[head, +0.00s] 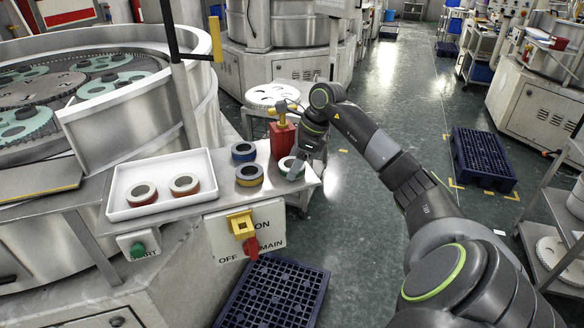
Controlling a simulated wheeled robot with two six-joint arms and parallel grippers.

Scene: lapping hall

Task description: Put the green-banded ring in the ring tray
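The green-banded ring (287,164) lies near the right end of the metal shelf, partly hidden by my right gripper. My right gripper (296,171) points down at the ring's right side; I cannot tell whether its fingers are open or closed on it. The white ring tray (122,179) stands at the left of the shelf. Two rings with reddish bands lie flat in it, a left one (142,194) and a right one (184,185). My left gripper is not in view.
A blue-banded ring (244,151) and a yellow-banded ring (249,175) lie on the shelf (221,188) between tray and gripper. A red container (282,139) with a yellow-topped tool stands behind the gripper. A yellow switch with a red padlock (251,247) hangs below the shelf.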

